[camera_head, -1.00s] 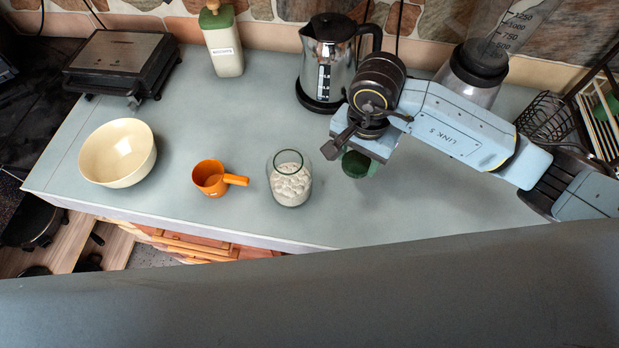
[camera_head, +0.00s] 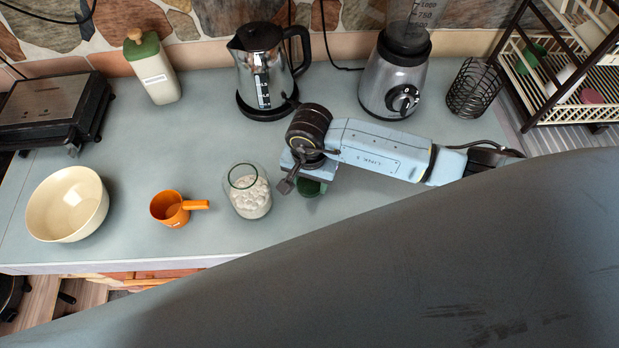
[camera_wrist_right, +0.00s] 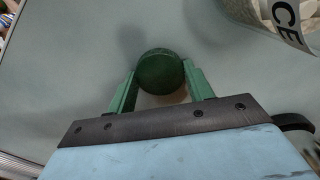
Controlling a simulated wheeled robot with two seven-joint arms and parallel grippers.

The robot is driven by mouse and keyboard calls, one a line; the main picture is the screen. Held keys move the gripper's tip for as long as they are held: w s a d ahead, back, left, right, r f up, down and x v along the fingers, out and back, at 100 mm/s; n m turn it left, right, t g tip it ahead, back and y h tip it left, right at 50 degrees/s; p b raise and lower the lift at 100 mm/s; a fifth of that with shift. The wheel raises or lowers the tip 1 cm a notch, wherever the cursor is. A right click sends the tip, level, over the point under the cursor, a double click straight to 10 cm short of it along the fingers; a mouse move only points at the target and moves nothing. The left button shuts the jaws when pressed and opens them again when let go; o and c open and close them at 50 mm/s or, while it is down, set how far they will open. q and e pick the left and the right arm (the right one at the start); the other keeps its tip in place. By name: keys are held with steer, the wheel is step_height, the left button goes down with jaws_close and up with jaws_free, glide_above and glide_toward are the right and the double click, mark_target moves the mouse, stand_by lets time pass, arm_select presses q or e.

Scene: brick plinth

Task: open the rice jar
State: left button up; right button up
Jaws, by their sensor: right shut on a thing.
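The rice jar (camera_head: 248,196) is clear glass with white contents. It stands upright on the counter with its mouth uncovered. In the right wrist view, part of the jar (camera_wrist_right: 268,14) shows at the upper right, with the label letters "CE". My right gripper (camera_head: 309,181) is just right of the jar in the head view. It is shut on a round green lid (camera_wrist_right: 160,70), which sits between its two green fingers. The lid also shows below the gripper in the head view (camera_head: 312,188), apart from the jar. I cannot tell whether it touches the counter. My left gripper is not in view.
An orange measuring cup (camera_head: 170,210) and a cream bowl (camera_head: 68,205) stand left of the jar. A kettle (camera_head: 262,75), a blender (camera_head: 394,85), a wire basket (camera_head: 473,88), a green-topped canister (camera_head: 153,72) and a grill (camera_head: 45,108) are behind. Bare counter (camera_head: 190,145) lies mid-left.

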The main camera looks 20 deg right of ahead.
mark_target(309, 184)
steer(key=shift+f, duration=0.2)
steer(key=o, duration=1.1)
steer(key=shift+r, duration=0.1)
steer(key=shift+r, duration=0.4)
step_height(309, 184, up, 12)
steer(key=shift+f+b, duration=0.25)
steer(key=shift+b, duration=0.1)
